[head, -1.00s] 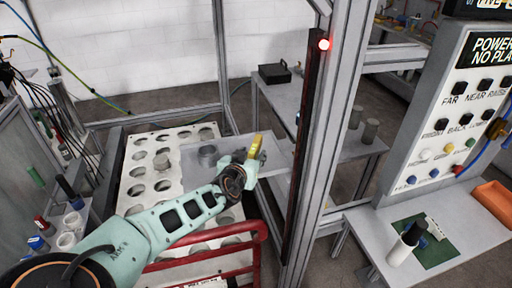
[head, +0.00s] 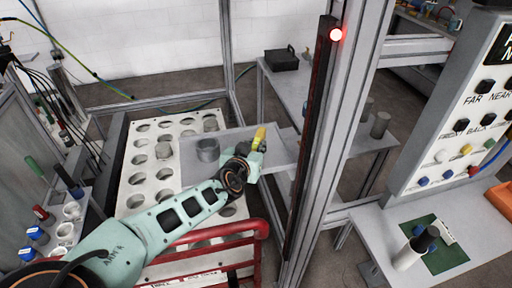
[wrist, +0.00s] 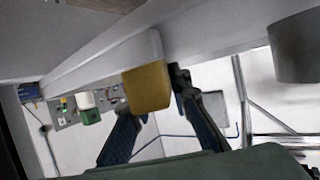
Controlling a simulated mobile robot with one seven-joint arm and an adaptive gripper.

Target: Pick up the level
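The level is a yellow block (head: 260,137) that stands up at the end of my gripper (head: 250,153) in the head view, over the grey shelf. In the wrist view the yellow block (wrist: 147,86) sits between the dark fingertips of my gripper (wrist: 152,95). The right finger lies against its side, and the left fingertip is close to its lower left edge. My gripper appears shut on it. The block's far end is hidden, and I cannot tell if it still touches the shelf.
A grey cylinder (head: 207,150) stands on the grey shelf (head: 281,152) left of my gripper. A metal post (head: 318,130) rises close on the right. A red rail (head: 210,232) runs in front. A perforated white rack (head: 133,200) lies left, and a button panel (head: 455,130) stands far right.

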